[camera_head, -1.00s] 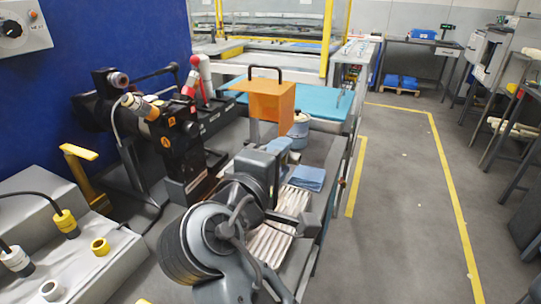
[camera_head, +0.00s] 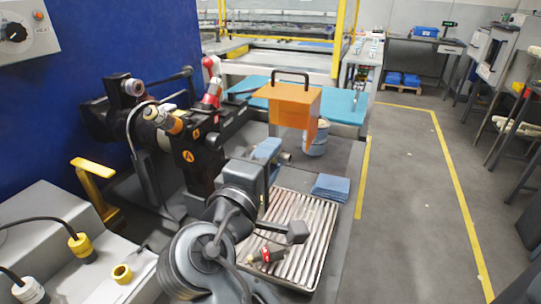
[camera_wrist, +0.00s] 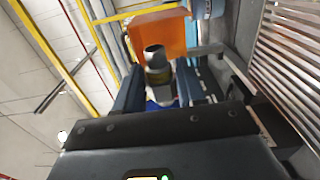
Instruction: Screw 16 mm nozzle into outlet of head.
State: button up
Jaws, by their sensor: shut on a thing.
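My gripper (camera_head: 272,152) reaches away from the camera, past my wrist, towards the orange box. In the wrist view its two blue-grey fingers (camera_wrist: 160,92) are shut on a short, round, dark and metallic piece with an open end, which I take to be the nozzle (camera_wrist: 158,76). Its end shows small in the head view (camera_head: 286,157). The black machine with orange labels, likely the head (camera_head: 198,150), stands to the left of my gripper, apart from it. I cannot tell which opening is its outlet. The nozzle's size is not readable.
An orange box (camera_head: 290,105) with a black handle stands beyond my gripper, beside a pale blue bucket (camera_head: 316,140). A ribbed metal tray (camera_head: 315,215) lies to the right, with a folded blue cloth (camera_head: 331,187) at its far end.

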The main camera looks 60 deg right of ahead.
jog(key=shift+w+a+p, duration=0.1)
jog(key=shift+w+p, duration=1.95)
jog(key=shift+w, duration=0.7)
jog(key=shift+p, duration=0.75)
jog(key=shift+w+r+p, duration=0.1)
jog(key=shift+w+p, duration=0.45)
jog(key=shift+w, duration=0.6)
jog(key=o, duration=1.3)
jog(key=shift+s+a+b, duration=0.15)
jog(key=shift+a+b, duration=0.5)
jog(key=shift+a, duration=3.3)
